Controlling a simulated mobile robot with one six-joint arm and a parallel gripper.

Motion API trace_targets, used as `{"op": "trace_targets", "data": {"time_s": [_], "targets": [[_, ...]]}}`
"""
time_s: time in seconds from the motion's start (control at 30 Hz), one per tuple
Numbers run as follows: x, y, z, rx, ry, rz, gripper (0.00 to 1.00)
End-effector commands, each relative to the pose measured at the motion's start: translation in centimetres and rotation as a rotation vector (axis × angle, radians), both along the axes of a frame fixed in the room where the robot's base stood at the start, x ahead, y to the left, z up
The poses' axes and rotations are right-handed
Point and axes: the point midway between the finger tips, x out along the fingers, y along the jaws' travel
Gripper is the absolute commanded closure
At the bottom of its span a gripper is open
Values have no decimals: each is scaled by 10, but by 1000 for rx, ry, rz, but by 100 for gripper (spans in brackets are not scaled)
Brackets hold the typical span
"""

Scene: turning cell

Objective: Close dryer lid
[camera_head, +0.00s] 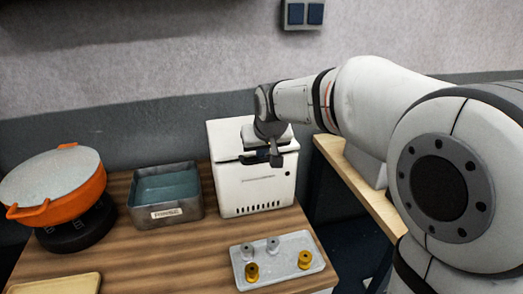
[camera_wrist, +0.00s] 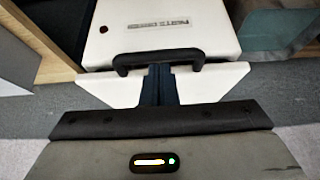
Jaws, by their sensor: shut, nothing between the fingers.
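The dryer (camera_head: 255,190) is a white box with slots low on its front, standing at the right end of the wooden table. Its white lid (camera_head: 226,137) is at the top, partly hidden by my wrist; I cannot tell whether it is fully down. In the wrist view, a dark handle (camera_wrist: 128,62) crosses a white panel edge, near a printed label (camera_wrist: 163,24). My gripper (camera_head: 276,160) is at the upper front of the dryer, by the handle. Its dark fingers (camera_wrist: 158,72) are shut and empty, with their tips close to the handle; contact is unclear.
A grey metal bin (camera_head: 166,213) stands left of the dryer. An orange pot (camera_head: 62,192) sits further left on a dark base. A pale tray (camera_head: 276,260) with several small metal parts lies in front of the dryer. A gap separates this table from another wooden surface (camera_head: 350,180) at right.

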Motion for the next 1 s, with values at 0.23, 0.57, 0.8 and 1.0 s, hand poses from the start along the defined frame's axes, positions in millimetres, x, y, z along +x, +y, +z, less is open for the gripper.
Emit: {"op": "trace_targets", "data": {"time_s": [0.23,0.57,0.8,1.0], "targets": [[-3,-1,-23,0,0,0,100],[-4,-2,-25,-3,8,-1,100],[-2,-2,-7,-2,5,-1,100],[-3,-2,32,3,-11,-2,100]]}}
